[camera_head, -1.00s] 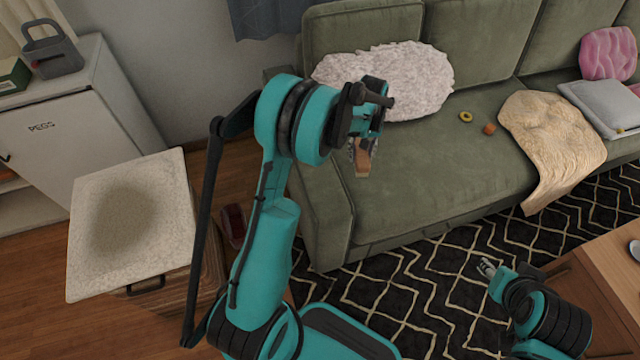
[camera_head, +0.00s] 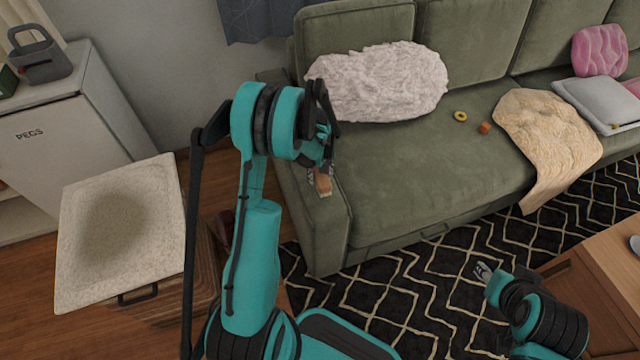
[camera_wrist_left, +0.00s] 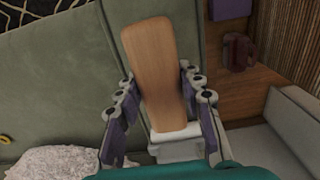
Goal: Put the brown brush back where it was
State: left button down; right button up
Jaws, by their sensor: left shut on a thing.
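The brown brush (camera_head: 323,185) is in my left gripper (camera_head: 321,170), over the green sofa's left armrest in the head view. In the left wrist view the brush (camera_wrist_left: 152,60) shows a flat brown wooden back and a pale white part at its lower end. The fingers of my left gripper (camera_wrist_left: 160,82) are on both sides of it. I cannot tell how far it is above the armrest. My right gripper (camera_head: 484,270) is at the lower right, over the patterned rug and apart from the brush. Its fingers are too small to read.
The green sofa (camera_head: 420,165) holds a fluffy white cushion (camera_head: 380,82), a yellow ring (camera_head: 460,116), an orange block (camera_head: 484,128) and a beige throw (camera_head: 545,130). A pale-topped box (camera_head: 150,230) stands left of my arm. A wooden table (camera_head: 605,262) is at the right.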

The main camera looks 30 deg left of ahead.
pick_arm(q)
notch_tip(320, 180, down, 4)
jog(key=shift+f+b, duration=0.1)
jog(key=shift+b, duration=0.9)
jog(key=c, duration=1)
grip_release()
